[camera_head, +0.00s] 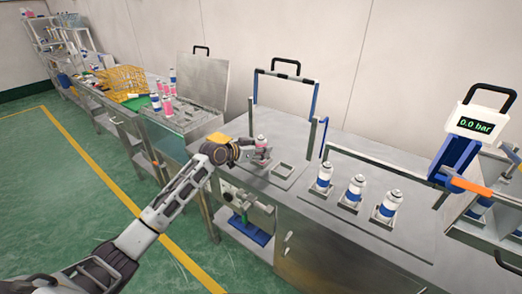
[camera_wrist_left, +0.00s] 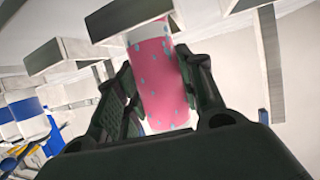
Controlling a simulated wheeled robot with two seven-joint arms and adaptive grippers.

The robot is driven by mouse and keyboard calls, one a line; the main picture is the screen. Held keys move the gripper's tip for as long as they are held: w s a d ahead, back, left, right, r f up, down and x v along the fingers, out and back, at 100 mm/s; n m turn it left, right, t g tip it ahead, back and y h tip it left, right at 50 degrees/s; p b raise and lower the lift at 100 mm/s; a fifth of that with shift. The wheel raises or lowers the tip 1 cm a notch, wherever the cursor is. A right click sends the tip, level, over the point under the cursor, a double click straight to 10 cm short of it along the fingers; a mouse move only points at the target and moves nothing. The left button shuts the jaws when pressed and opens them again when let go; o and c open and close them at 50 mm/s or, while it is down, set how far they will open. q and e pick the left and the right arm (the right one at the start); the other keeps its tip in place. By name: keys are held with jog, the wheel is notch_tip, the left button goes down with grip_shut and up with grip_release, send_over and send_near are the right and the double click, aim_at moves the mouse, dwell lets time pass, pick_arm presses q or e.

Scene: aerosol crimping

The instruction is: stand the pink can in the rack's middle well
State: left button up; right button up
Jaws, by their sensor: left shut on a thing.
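The pink can (camera_head: 261,151), with a pale top, stands roughly upright in my left gripper (camera_head: 263,156) over the steel bench. In the left wrist view the pink can (camera_wrist_left: 160,75) shows blue-green spots between the two dark fingers of my left gripper (camera_wrist_left: 160,95), which is shut on it. The rack shows an empty square well (camera_head: 283,170) just right of the gripper. In the left wrist view, square wells (camera_wrist_left: 68,58) lie near the can's far end. That end is partly hidden by a well wall, and I cannot tell whether it is inside. My right gripper is not in view.
Several blue-and-white cans (camera_head: 354,190) stand in holders to the right. A blue-framed gate (camera_head: 285,88) rises behind the rack. A pressure display (camera_head: 475,125) stands at the far right.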

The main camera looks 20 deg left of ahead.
pick_arm(q)
jog(key=shift+f, duration=0.1)
jog(key=o, duration=1.1)
jog(key=shift+s+r, duration=0.1)
jog(key=shift+r, duration=0.1)
jog(key=v, duration=1.1)
jog(key=shift+s+a+r, duration=0.15)
jog(key=shift+s+a, duration=0.05)
jog(key=shift+s, duration=0.1)
